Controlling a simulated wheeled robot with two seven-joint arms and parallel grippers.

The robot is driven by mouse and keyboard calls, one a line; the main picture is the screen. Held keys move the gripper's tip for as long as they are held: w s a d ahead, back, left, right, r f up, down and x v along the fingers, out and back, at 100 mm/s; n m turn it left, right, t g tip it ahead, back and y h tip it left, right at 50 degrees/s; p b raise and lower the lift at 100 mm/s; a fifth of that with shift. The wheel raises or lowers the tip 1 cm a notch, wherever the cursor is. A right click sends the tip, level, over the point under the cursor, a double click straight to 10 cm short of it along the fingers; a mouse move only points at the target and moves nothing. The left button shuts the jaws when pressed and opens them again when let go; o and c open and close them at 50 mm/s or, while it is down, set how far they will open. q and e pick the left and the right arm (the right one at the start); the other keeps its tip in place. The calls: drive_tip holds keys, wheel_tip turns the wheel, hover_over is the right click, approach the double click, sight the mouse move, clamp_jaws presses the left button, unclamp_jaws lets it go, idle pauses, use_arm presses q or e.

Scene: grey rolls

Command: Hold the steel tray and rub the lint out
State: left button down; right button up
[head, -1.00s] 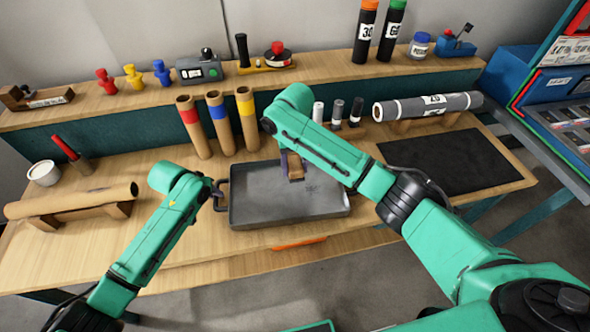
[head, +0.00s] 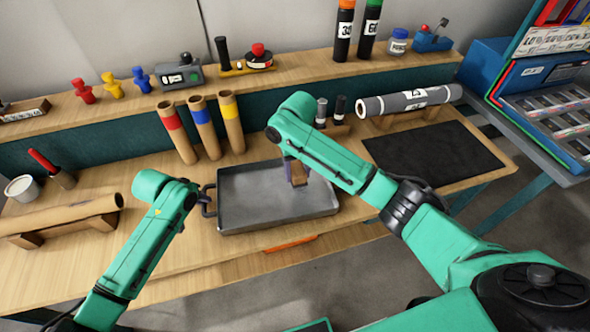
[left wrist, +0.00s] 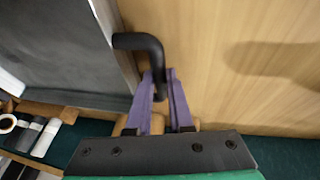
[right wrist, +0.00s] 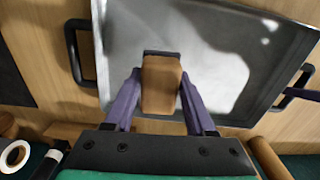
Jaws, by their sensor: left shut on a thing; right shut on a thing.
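The steel tray (head: 235,216) is a shallow grey pan with dark handles, lying flat on the wooden bench. My left gripper (left wrist: 160,88) is shut on its left handle (left wrist: 138,42), at the tray's left side in the head view. My right gripper (right wrist: 160,82) is shut on a brown block with a dark edge (right wrist: 161,85), held over the tray's floor; it also shows in the head view (head: 298,174). I cannot tell whether the block touches the floor. The floor has pale and grey patches in the right wrist view; I cannot make out lint clearly. My right arm hides the tray's back right corner.
Three cardboard tubes (head: 203,125) stand behind the tray. A brown roll (head: 62,215) lies on a cradle at left. A dark mat (head: 433,148) lies at right, with a grey roll (head: 409,100) behind it. An orange strip (head: 290,244) sits in front of the tray.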

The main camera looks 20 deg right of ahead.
sight(308, 187)
drive_tip(key=shift+f, duration=2.7)
drive_tip(key=shift+d+f, duration=0.45)
drive_tip(key=shift+f, duration=0.25)
clamp_jaws()
drive_tip(key=shift+s+d, duration=0.15)
drive_tip(key=shift+d, duration=1.25)
drive_tip(key=a, duration=0.3)
drive_tip(key=shift+a, duration=0.2)
drive_tip(key=shift+w+a, duration=0.2)
drive_tip(key=shift+w, duration=0.45)
drive_tip(key=shift+d+f, duration=0.1)
drive_tip(key=shift+d, duration=0.2)
drive_tip(key=d, duration=0.3)
drive_tip(key=shift+d, duration=0.1)
drive_tip(key=shift+w+a, duration=0.1)
drive_tip(key=shift+a, duration=1.8)
drive_tip(key=shift+d+r, duration=0.1)
drive_tip(key=shift+r, duration=4.1)
use_arm(q)
drive_tip(key=c, duration=0.7)
unclamp_jaws()
drive_tip(key=shift+c, duration=0.2)
